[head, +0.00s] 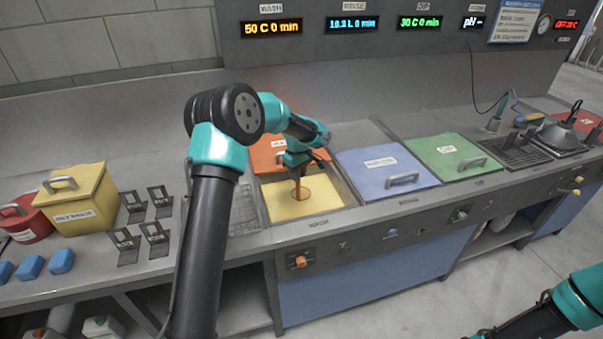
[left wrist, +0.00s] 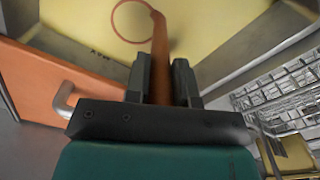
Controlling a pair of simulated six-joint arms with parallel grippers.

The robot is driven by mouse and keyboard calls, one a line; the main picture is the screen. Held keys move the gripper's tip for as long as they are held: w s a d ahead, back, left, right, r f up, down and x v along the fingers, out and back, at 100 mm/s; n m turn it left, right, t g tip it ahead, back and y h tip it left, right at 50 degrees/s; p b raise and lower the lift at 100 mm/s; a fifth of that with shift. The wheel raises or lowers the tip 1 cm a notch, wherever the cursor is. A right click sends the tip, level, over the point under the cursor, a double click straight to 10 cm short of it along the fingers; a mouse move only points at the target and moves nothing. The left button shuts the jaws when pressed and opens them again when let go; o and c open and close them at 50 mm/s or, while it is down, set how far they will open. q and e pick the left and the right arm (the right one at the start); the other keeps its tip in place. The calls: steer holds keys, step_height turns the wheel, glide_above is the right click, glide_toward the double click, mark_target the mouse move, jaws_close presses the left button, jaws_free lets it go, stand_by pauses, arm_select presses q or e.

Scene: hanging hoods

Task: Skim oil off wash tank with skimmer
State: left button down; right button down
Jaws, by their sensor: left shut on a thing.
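The wash tank (head: 335,203) is an open basin in the counter, filled with yellow liquid (head: 285,208); the liquid also shows in the left wrist view (left wrist: 225,25). My left gripper (head: 297,163) is over the tank, shut on the handle of the orange-brown skimmer (head: 297,187). In the left wrist view the handle (left wrist: 160,60) runs between the fingers and ends in a thin ring over the yellow liquid. I cannot tell whether the ring touches the surface. Part of my right arm shows at the lower right; its gripper is not seen.
An orange lid (head: 268,150) with a handle stands at the tank's back edge. Blue (head: 385,170) and green (head: 445,155) lidded tanks are to the right. A wire rack (head: 240,212), small black stands and a yellow box (head: 85,200) are to the left.

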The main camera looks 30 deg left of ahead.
arm_select(q)
steer(key=shift+s+d, duration=0.1)
steer(key=shift+s+d, duration=0.45)
steer(key=shift+s, duration=0.1)
step_height(320, 180, up, 14)
stand_by(1.7)
steer(key=shift+a+f, duration=0.15)
stand_by(0.5)
